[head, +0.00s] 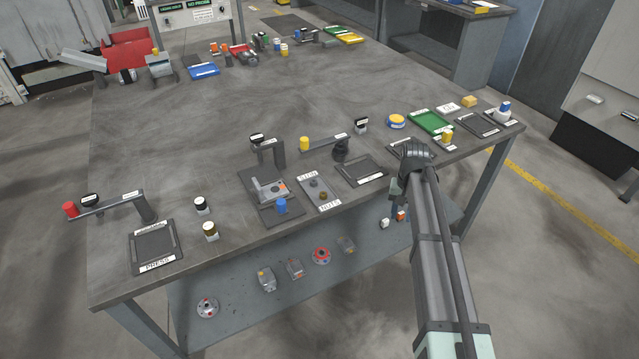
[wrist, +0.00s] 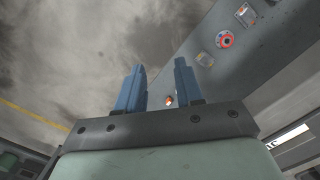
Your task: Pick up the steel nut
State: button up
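A small flat tray (head: 309,201) with a label that seems to read NUTS lies near the front edge of the table, in the middle of the head view. Two small nuts lie on it: a grey one (head: 314,183), which looks like the steel nut, and a brownish one (head: 323,196) in front of it. My gripper (wrist: 160,64) is open and empty, its two blue fingers apart in the wrist view. In the head view it is at the table's front edge, to the right of the nut tray and apart from it. No nut shows in the wrist view.
A dark tray (head: 378,179) lies between the nut tray and my gripper. Left of the nuts stand a fixture (head: 270,151) and a blue-topped piece (head: 281,206). A yellow-ended lever (head: 323,143) stands behind. Several parts sit on the lower shelf (head: 235,324). The table's middle is clear.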

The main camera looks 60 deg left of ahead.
jog(key=shift+n+y, duration=0.3)
jog(key=shift+n, duration=0.5)
jog(key=s+a+r, duration=0.3)
jog(key=a, duration=0.1)
jog(key=s+a+r, duration=0.3)
jog(key=a+r, duration=0.1)
jog(key=s+a+r, duration=0.3)
jog(key=a+r, duration=0.1)
jog(key=shift+a+r, duration=0.25)
jog(key=shift+a, duration=0.05)
notch_tip(320, 180, up, 8)
jog(key=n, duration=0.1)
send_over(314, 182)
jog(key=shift+t, duration=0.3)
notch_tip(314, 182, down, 14)
jog(key=shift+r, duration=0.15)
jog(key=shift+c, duration=0.5)
grip_shut()
